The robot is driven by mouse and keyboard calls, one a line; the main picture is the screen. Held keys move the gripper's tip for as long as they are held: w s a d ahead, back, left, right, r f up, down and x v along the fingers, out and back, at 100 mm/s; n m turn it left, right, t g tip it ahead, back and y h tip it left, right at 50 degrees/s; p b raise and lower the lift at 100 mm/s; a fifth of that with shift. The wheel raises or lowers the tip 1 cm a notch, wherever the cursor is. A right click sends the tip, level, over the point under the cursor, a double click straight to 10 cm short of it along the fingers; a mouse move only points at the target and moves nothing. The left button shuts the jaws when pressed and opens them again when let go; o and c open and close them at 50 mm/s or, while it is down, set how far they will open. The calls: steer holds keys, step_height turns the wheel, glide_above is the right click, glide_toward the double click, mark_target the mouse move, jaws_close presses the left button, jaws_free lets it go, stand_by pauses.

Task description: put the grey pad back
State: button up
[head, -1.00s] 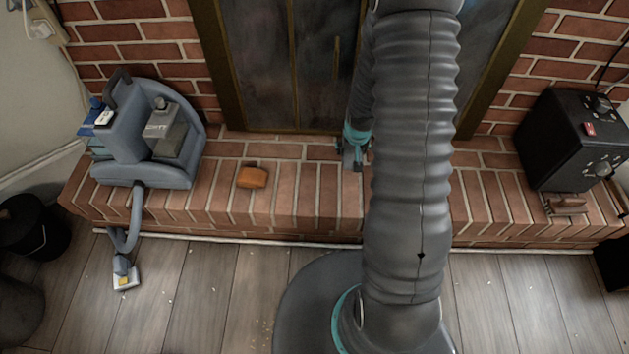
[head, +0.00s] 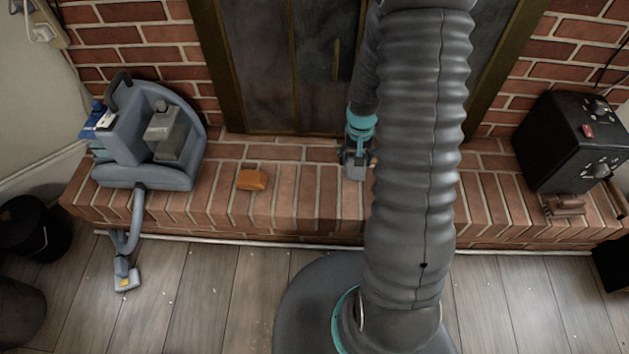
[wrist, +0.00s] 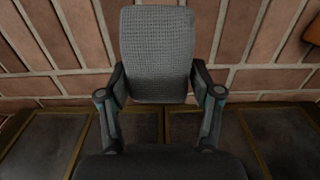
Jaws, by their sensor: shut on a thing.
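The grey pad (wrist: 157,50) has a woven-looking face and sits between the fingers of my gripper (wrist: 157,84) in the wrist view. The fingers are shut on its two sides. In the head view my gripper (head: 356,156) points down over the brick hearth (head: 305,200), in front of the dark fireplace doors. The pad (head: 354,172) shows small below the fingers, partly beside my arm. I cannot tell whether it touches the bricks.
An orange block (head: 252,179) lies on the hearth to the left. A blue-grey cleaning machine (head: 150,140) stands at the far left, its hose hanging to the floor. A black box (head: 570,140) with knobs and a brush (head: 562,205) are at the right. Bare brick lies between.

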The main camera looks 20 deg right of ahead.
glide_above(315, 180)
step_height(315, 180, down, 7)
steer(key=shift+r, duration=0.1)
steer(key=shift+f, duration=2)
steer(key=shift+f, duration=0.2)
steer(key=o, duration=1)
steer(key=shift+r, duration=0.1)
steer(key=shift+r, duration=0.1)
